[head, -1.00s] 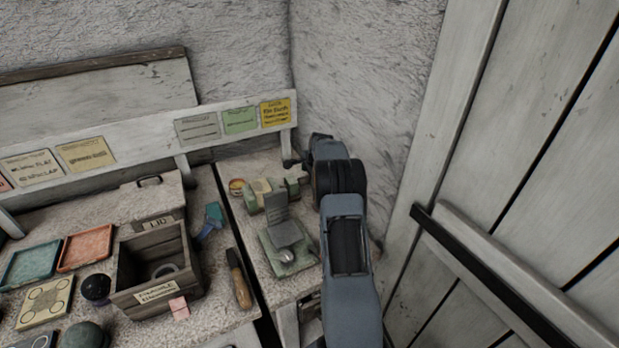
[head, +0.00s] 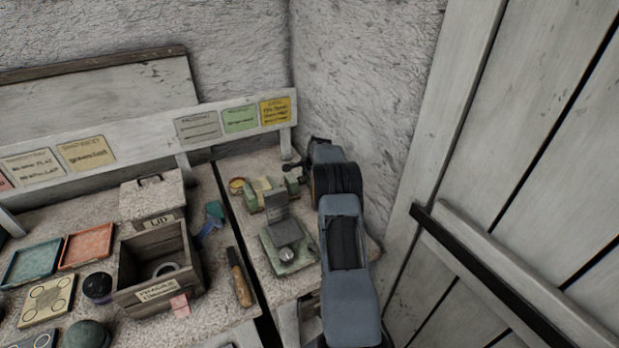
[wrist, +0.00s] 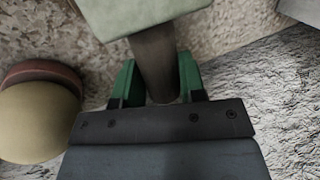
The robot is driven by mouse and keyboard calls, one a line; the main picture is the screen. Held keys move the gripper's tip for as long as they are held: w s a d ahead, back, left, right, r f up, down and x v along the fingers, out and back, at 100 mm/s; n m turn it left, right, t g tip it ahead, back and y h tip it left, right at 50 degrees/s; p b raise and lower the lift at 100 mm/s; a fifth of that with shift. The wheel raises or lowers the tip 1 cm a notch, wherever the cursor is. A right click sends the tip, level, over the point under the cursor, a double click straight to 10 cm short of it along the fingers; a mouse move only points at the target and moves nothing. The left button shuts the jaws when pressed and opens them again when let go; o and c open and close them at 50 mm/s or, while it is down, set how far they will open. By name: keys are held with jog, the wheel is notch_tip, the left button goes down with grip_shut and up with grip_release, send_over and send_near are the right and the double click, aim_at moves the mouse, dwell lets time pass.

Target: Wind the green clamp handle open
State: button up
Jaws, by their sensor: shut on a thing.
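The pale green clamp (head: 251,200) stands on the narrow bench by the wall corner, with a yellowish piece (head: 262,188) between its green blocks. In the wrist view, a pale green block of the clamp (wrist: 130,14) is at the top. A dark rod-like handle (wrist: 155,62) runs down from it. My gripper (wrist: 157,80) is shut on this handle, with a green finger on each side of it. In the head view, my gripper (head: 293,166) is at the clamp's back right side, partly hidden by my wrist. How far the handle is turned cannot be told.
A round yellow-topped pot (head: 237,186) stands close left of the clamp. A green-based stand with a grey plate (head: 277,207) is in front. A wooden crate (head: 190,262) and a wood-handled tool (head: 240,278) are on the left bench. A plank door (head: 530,150) is right.

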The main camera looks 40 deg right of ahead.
jog(key=shift+c, duration=1.4)
jog(key=shift+f+b, duration=0.25)
jog(key=shift+b, duration=0.5)
jog(key=b, duration=0.1)
jog(key=t+b, duration=0.1)
jog(key=b, duration=0.1)
jog(key=shift+s+f+t+b, duration=0.1)
jog(key=shift+f+t+b, duration=0.15)
jog(key=shift+t+b, duration=0.05)
jog(key=b, duration=0.2)
jog(key=shift+r+t+b, duration=0.1)
jog(key=shift+t+b, duration=0.2)
jog(key=shift+t, duration=0.1)
jog(key=shift+r+t+b, duration=0.25)
jog(key=shift+t+b, duration=0.15)
jog(key=shift+b, duration=0.35)
jog(key=shift+r, duration=0.1)
jog(key=o, duration=0.9)
